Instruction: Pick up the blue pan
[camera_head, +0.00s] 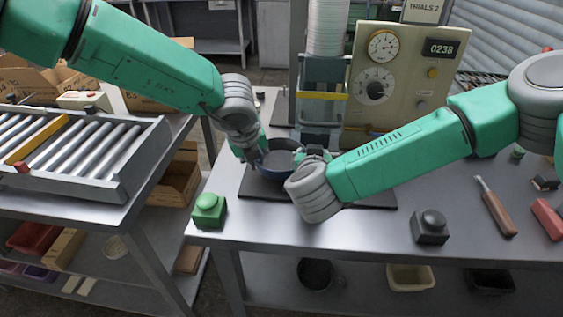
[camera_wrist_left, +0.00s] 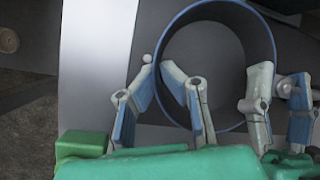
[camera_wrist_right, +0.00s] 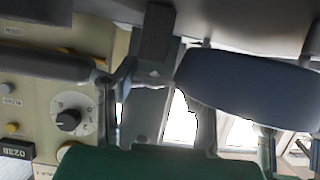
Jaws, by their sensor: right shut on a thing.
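The blue pan (camera_head: 279,161) sits on the dark mat (camera_head: 248,187) on the metal table. It also shows from above in the left wrist view (camera_wrist_left: 215,60), empty and grey inside with a blue rim. My left gripper (camera_head: 252,158) is at the pan's left side. In the left wrist view its fingers (camera_wrist_left: 160,72) are apart, with the rim between their tips. My right gripper (camera_head: 308,152) is at the pan's right side and shut on its rim. Its lower part is hidden behind my own wrist in the head view.
A green button box (camera_head: 209,211) stands at the table's front left. A gauge panel (camera_head: 402,75) stands behind. A black button box (camera_head: 430,227) and a screwdriver-like tool (camera_head: 494,207) lie to the right. A roller conveyor (camera_head: 80,150) is at the left.

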